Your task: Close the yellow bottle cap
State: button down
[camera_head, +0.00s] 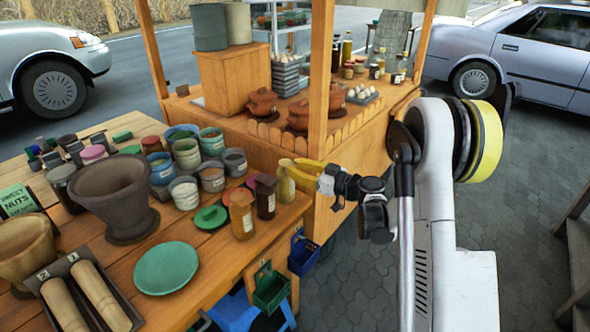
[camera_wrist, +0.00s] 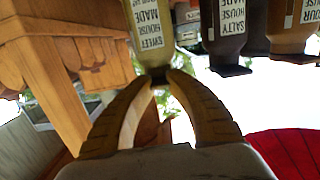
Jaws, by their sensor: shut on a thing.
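The yellow bottle (camera_head: 286,187) stands upright near the right edge of the wooden table. In the wrist view, which is upside down, the yellow bottle (camera_wrist: 150,25) shows a white printed label, with its neck and dark cap (camera_wrist: 159,73) towards my fingers. My gripper (camera_head: 298,167) reaches in from the right at the height of the bottle's top. In the wrist view my gripper's yellow fingertips (camera_wrist: 160,76) are shut on the cap from both sides. The fingertips partly hide the cap, so I cannot tell how far it is closed.
A dark bottle (camera_head: 264,198) and a brown bottle (camera_head: 241,215) stand close beside the yellow one. A green plate (camera_head: 166,268), a large mortar (camera_head: 117,195) and several paint-coloured cups crowd the table. A wooden stall post (camera_head: 321,75) rises behind my gripper.

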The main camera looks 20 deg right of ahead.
dwell(0.4)
jog(key=c, duration=1.3)
grip_release()
jog(key=shift+o, duration=0.2)
jog(key=v, duration=1.2)
jog(key=shift+a, duration=0.1)
